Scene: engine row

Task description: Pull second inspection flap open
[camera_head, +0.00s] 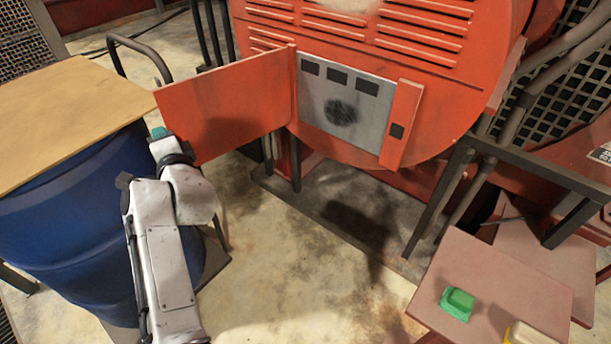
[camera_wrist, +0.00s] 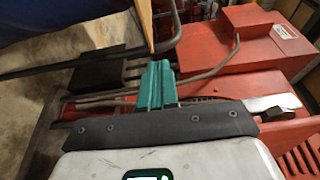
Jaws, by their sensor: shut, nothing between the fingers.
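The inspection flap (camera_head: 222,105) is a flat orange-red panel in the head view. It stands swung out to the left from the round orange engine housing, hinged at its right edge. Behind it, a grey panel (camera_head: 343,112) with dark windows and a round dark patch is exposed. My gripper (camera_head: 158,132) is at the flap's free left edge, with its teal tip showing; whether it touches the flap I cannot tell.
A blue drum (camera_head: 60,225) with a wooden board (camera_head: 65,115) on top stands close left of my arm. A reddish table (camera_head: 500,290) at the lower right holds a green block (camera_head: 457,304). Dark metal legs stand under the housing. The middle floor is clear.

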